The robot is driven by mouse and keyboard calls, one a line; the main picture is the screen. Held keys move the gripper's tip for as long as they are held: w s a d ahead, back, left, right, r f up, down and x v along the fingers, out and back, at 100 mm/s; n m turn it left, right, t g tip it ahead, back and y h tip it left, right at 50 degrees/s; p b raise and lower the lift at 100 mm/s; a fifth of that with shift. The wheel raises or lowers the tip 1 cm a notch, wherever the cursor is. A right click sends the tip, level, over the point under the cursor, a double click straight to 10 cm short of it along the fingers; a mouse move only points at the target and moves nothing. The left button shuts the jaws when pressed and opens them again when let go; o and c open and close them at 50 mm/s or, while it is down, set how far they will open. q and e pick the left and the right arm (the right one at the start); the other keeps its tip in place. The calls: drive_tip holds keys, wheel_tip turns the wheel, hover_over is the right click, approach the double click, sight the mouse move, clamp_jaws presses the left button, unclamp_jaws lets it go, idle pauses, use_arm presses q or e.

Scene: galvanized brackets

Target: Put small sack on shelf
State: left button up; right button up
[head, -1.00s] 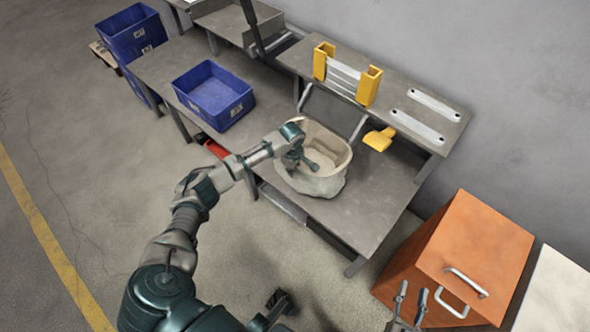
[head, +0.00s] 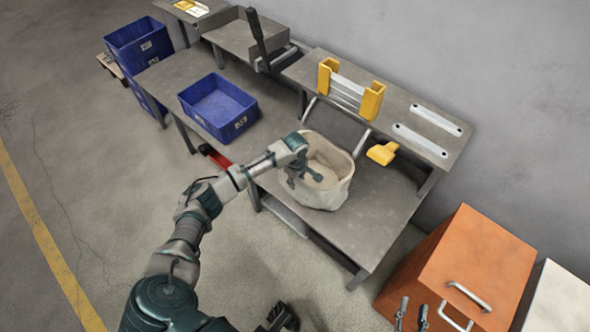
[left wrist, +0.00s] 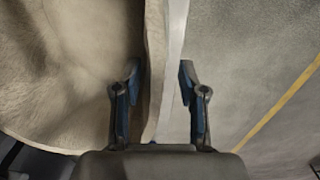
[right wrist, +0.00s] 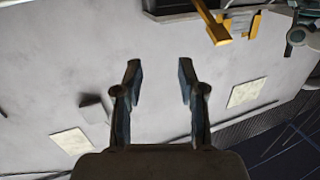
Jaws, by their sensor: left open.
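The small sack (head: 338,190) is an open, beige, tub-shaped bag standing upright on the grey workbench. My left gripper (head: 303,181) is at its near left rim, pointing down. In the left wrist view, the left gripper (left wrist: 158,95) is open, with the sack's rim (left wrist: 154,60) between its fingers and the sack's hollow inside to the left. The raised grey shelf (head: 395,112) runs along the back of the bench. My right gripper (head: 411,314) is at the bottom of the head view, away from the sack; the right wrist view shows it open and empty (right wrist: 159,80).
Yellow brackets (head: 372,101) and pale metal strips (head: 436,120) occupy the shelf. A yellow piece (head: 382,153) lies on the bench below it. A blue bin (head: 237,124) sits left of the sack. An orange cabinet (head: 465,262) stands at the right.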

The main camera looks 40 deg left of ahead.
use_arm(q)
wheel_tip(320, 180, up, 6)
drive_tip(key=shift+f+p, duration=0.1)
drive_tip(key=shift+p, duration=0.9)
wheel_tip(320, 180, up, 4)
drive_tip(key=shift+s+f+p, duration=0.1)
drive_tip(key=shift+p, duration=0.65)
drive_tip(key=shift+r, duration=0.2)
use_arm(e)
drive_tip(key=s+d+f+g+h, duration=0.2)
drive_tip(key=s+d+f+g, duration=0.1)
drive_tip(key=s+f+g, duration=0.4)
drive_tip(key=shift+d+f+g, duration=0.2)
drive_tip(key=shift+f+g, duration=0.2)
drive_tip(key=shift+f, duration=0.4)
drive_tip(key=shift+w, duration=0.1)
